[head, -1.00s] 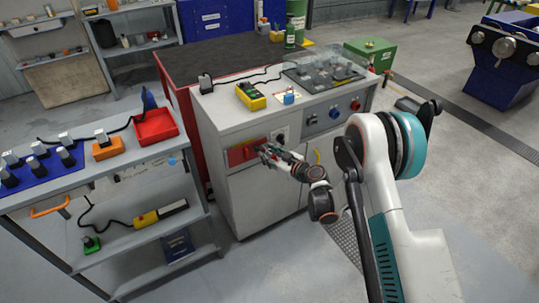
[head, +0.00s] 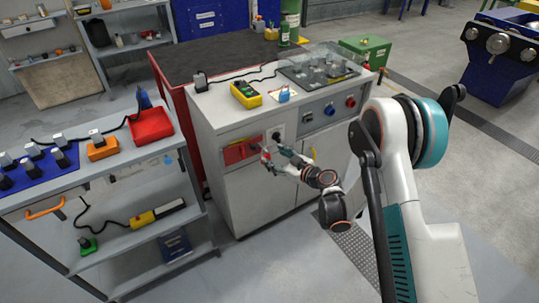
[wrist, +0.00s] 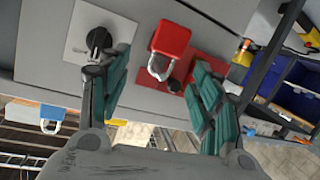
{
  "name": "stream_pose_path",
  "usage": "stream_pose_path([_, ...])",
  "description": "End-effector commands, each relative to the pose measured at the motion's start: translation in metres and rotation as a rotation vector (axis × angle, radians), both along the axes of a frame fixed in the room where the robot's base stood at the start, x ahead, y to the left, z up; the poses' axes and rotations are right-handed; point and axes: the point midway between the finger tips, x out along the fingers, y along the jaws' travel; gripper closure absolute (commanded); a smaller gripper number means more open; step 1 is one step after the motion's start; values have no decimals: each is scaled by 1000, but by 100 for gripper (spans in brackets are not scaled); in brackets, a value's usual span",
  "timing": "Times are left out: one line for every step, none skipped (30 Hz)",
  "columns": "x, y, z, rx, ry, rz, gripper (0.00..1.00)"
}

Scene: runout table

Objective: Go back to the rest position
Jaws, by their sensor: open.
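My gripper (head: 269,154) is in front of the grey cabinet (head: 228,200), near its red switch panel (head: 236,153). In the wrist view my gripper (wrist: 158,72) is open, with its green-padded fingers apart. A red padlock (wrist: 171,38) with a pale shackle shows between and beyond the fingers, at the red panel (wrist: 150,87) with its black knob. The fingers do not appear to hold it. A light plate with a black knob (wrist: 99,40) lies behind the left finger.
A blue padlock (head: 284,94) and a yellow device (head: 246,94) sit on the cabinet top. At left is a grey shelf cart (head: 130,180) with a red tray (head: 150,124). Open floor (head: 460,190) lies to the right.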

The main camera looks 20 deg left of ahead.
Motion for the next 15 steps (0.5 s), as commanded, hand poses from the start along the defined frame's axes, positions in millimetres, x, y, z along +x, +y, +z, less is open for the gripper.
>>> stream_pose_path([-2,-5,2,1,1,-1,42])
stream_pose_path([-4,-7,2,1,1,-1,42])
stream_pose_path([-5,-9,3,1,1,-1,42])
stream_pose_path([-6,-10,3,1,1,-1,42])
stream_pose_path([-6,-10,3,1,0,-1,42])
stream_pose_path([-7,-11,3,1,0,0,42])
stream_pose_path([-7,-11,3,1,0,0,42])
stream_pose_path([-7,-11,4,0,1,0,42])
stream_pose_path([-6,-12,5,-1,2,-2,42])
stream_pose_path([-6,-13,8,-2,5,-4,42])
stream_pose_path([-5,-14,11,-4,9,-6,42])
stream_pose_path([-3,-17,17,-8,18,-11,42])
stream_pose_path([-2,-19,23,-11,25,-16,42])
stream_pose_path([-1,-22,29,-17,33,-22,42])
stream_pose_path([1,-27,40,-23,49,-31,42])
